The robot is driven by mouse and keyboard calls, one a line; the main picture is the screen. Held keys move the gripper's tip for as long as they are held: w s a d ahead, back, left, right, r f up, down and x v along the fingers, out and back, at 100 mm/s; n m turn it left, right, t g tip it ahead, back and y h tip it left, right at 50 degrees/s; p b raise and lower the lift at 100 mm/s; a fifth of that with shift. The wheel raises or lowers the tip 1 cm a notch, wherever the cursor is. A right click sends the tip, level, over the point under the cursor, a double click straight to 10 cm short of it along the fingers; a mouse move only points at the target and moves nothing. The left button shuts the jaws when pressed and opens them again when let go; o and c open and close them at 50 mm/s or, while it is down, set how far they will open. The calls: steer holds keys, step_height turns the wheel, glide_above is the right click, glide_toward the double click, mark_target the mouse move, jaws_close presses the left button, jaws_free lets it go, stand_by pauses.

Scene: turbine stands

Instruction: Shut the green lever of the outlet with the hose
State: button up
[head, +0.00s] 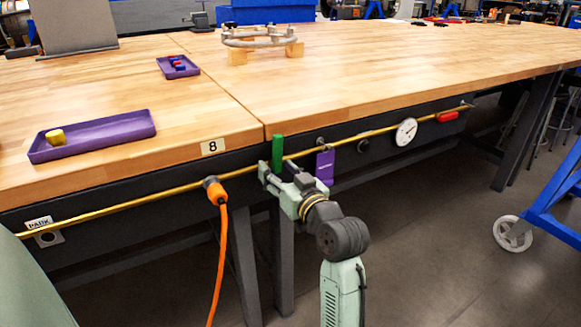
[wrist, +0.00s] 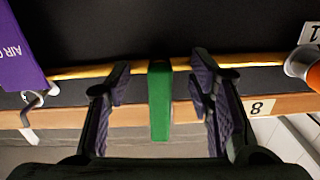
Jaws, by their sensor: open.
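The green lever (head: 277,152) stands upright, crosswise to the yellow pipe (head: 130,205) on the bench front. The orange hose (head: 221,262) hangs from an outlet fitting (head: 215,191) to the left of the lever. My gripper (head: 279,174) is at the pipe, just at the lever's lower part. In the wrist view the green lever (wrist: 159,100) lies between the two open fingers, with a visible gap on each side. The hose fitting (wrist: 304,66) shows at the right edge there. The lever's pivot is hard to make out.
A purple tag (head: 325,167) hangs right beside my gripper. A round gauge (head: 406,131) and a red lever (head: 447,116) are farther right along the pipe. Purple trays (head: 100,138) lie on the bench top. A blue wheeled frame (head: 555,205) stands at right; the floor between is clear.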

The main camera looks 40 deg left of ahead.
mark_target(278, 170)
steer(key=shift+v, duration=2.5)
steer(key=shift+c, duration=0.2)
